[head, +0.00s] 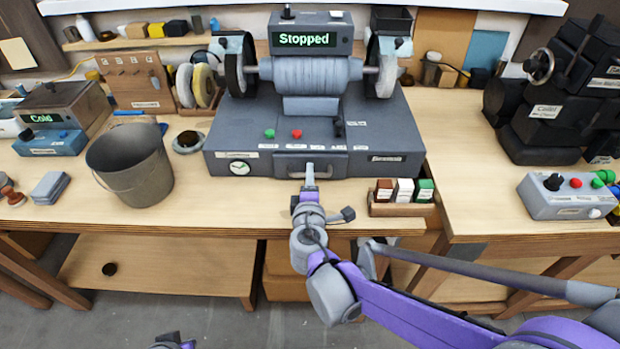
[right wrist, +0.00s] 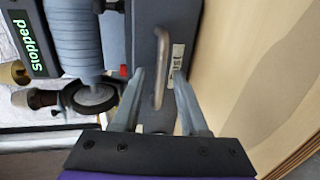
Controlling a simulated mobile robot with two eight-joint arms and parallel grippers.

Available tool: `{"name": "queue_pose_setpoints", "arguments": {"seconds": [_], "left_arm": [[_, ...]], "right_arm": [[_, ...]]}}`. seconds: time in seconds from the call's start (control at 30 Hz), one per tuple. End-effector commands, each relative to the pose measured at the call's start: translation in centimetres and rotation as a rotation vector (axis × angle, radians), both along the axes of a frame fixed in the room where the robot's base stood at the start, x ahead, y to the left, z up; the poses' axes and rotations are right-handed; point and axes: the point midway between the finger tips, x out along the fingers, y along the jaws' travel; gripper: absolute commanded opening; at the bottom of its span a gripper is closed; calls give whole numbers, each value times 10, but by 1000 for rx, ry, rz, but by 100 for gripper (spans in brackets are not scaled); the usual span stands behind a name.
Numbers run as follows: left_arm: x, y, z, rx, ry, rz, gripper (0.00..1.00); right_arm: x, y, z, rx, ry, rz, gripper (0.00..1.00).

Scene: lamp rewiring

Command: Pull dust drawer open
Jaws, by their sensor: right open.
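The dust drawer (head: 335,166) is a grey panel low in the front of the grey bench machine, and it looks shut. Its metal bar handle (right wrist: 159,65) shows in the right wrist view, beside a white label. My right gripper (head: 309,178) is at the handle in the head view and covers part of it. In the right wrist view, the right gripper (right wrist: 160,78) is open, with one finger on each side of the handle and a gap to each. A small part of my left arm (head: 172,342) shows at the bottom edge; its jaws cannot be made out.
The machine (head: 390,125) has two wheels and a display reading "Stopped". A wooden tray (head: 400,209) with small blocks sits right of my right gripper. A metal bucket (head: 130,170) stands to the left. A control box (head: 565,200) is on the right bench.

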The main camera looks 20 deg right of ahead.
Motion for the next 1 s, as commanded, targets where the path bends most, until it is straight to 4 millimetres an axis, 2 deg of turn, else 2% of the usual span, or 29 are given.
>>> {"name": "queue_pose_setpoints", "arguments": {"seconds": [0.27,0.53,1.0], "left_arm": [[0,0,0,0,0,0,0],[0,0,0,0,0,0,0],[0,0,0,0,0,0,0]], "right_arm": [[2,-1,0,0,0,0,43],[2,0,0,0,0,0,0],[2,0,0,0,0,0,0]]}}
